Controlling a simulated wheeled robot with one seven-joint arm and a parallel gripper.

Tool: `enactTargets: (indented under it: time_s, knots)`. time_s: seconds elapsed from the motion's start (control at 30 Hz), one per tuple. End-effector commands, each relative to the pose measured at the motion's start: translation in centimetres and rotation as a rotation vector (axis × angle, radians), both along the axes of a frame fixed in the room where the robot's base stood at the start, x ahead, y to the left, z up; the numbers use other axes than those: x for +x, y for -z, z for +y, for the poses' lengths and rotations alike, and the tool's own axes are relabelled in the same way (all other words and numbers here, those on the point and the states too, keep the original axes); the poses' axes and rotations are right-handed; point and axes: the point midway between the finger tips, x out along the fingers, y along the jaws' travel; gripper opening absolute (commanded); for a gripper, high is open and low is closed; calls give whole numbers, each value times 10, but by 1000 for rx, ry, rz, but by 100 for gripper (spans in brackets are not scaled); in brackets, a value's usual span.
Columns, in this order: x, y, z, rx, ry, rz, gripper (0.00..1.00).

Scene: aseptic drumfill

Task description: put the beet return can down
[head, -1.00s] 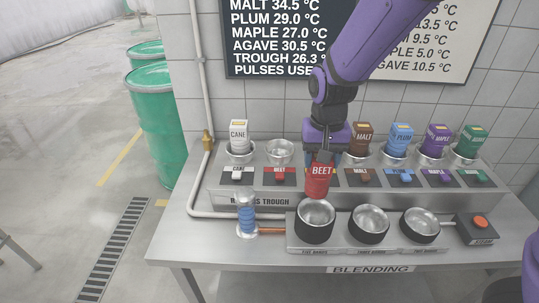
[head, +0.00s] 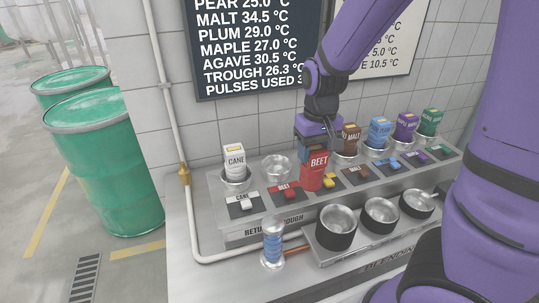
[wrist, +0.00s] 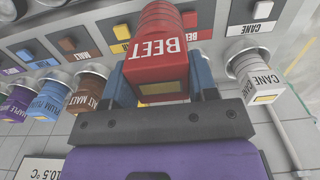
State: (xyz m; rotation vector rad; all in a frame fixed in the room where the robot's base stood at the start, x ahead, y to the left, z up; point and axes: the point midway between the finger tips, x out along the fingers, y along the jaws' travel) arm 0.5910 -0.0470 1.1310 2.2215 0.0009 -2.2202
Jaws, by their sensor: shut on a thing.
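The red beet return can (head: 313,172) is upright in my gripper (head: 312,150), above the sloped trough panel, to the right of the red BEET switch (head: 285,190). In the wrist view the can (wrist: 160,72) sits between the two blue fingers of my gripper (wrist: 162,84), which are shut on it. The can's lower end covers part of the panel near a yellow switch. Whether it touches the panel, I cannot tell.
The white CANE can (head: 235,161) stands in its cup at left. Malt (head: 349,138), plum (head: 380,132) and other cans stand at right. Three metal bowls (head: 337,226) and a blue-filled cylinder (head: 272,246) are in front. Green drums (head: 103,165) stand left of the table.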

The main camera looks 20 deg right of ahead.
Motion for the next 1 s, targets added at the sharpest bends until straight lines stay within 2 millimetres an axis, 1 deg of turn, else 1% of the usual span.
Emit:
enactTargets:
  time_s: [0.03,0.1,0.4,0.5,0.6,0.83,0.9,1.0]
  knots:
    - [10,2,4,-2,-1,1,0]
    - [25,3,9,-3,0,1,0]
    - [87,9,31,-2,0,0,0]
    - [105,11,37,-2,1,-1,0]
    - [116,12,41,-1,2,0,0]
    - [128,13,46,0,0,0,0]
    - [134,14,48,-1,0,-1,0]
    - [131,30,47,-1,2,3,0]
